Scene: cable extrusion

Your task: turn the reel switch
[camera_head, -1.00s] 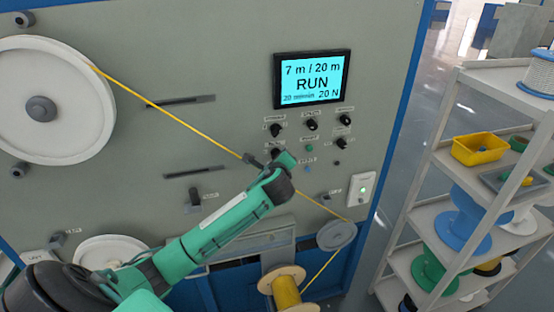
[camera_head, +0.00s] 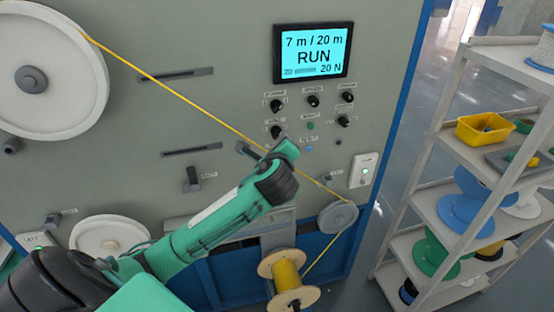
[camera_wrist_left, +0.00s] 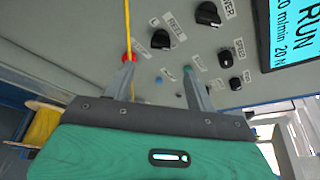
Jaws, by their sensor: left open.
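The reel switch (camera_wrist_left: 160,39) is a black round knob beside a REEL label, seen ahead of my left gripper in the left wrist view. In the head view it appears to be the lower-left black knob (camera_head: 276,132) on the panel, just above my left gripper (camera_head: 266,148). My left gripper (camera_wrist_left: 160,76) is open and empty, its two fingers pointing at the panel with the knob beyond the gap between them. I see no contact with the knob. My right gripper is not in view.
A yellow cable (camera_head: 190,105) runs across the panel, passing close to my left fingers, to a small pulley (camera_head: 338,217). A red button (camera_wrist_left: 130,57) is by one fingertip. The screen (camera_head: 312,53) reads RUN, 7 m / 20 m. A shelf rack (camera_head: 450,205) stands at right.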

